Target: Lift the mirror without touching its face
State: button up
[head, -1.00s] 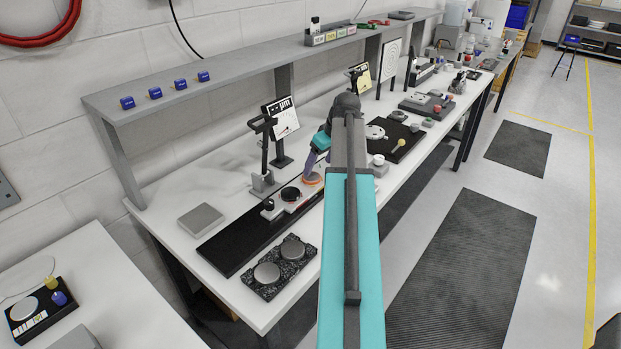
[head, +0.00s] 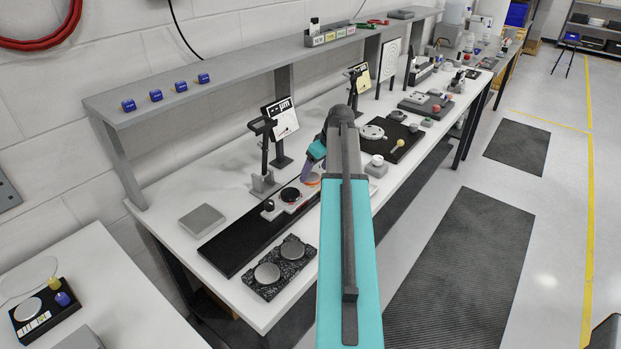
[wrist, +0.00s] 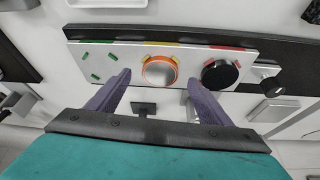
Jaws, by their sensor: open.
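The mirror, a round silver disc with an orange rim (wrist: 160,70), sits on a pale plate (wrist: 129,53) with green, yellow and red marks. In the head view the orange rim (head: 314,180) shows partly behind my fingers. My gripper (wrist: 159,78) is open, with its two purple fingers apart, one toward each side of the mirror. Nothing is held. In the head view my gripper (head: 307,174) is low over the plate. I cannot tell whether the fingertips touch the rim.
A black disc with red marks (wrist: 220,75) sits right of the mirror. Several green tabs (wrist: 97,64) stand left of it around a bare spot. A dark board (head: 236,246) lies under the plate. A speckled block with two silver discs (head: 281,266) and a microscope-like stand (head: 264,160) are near.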

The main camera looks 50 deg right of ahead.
aim_at(311, 179)
jog(key=shift+p+x, duration=0.45)
jog(key=shift+x, duration=1)
jog(key=c, duration=1.2)
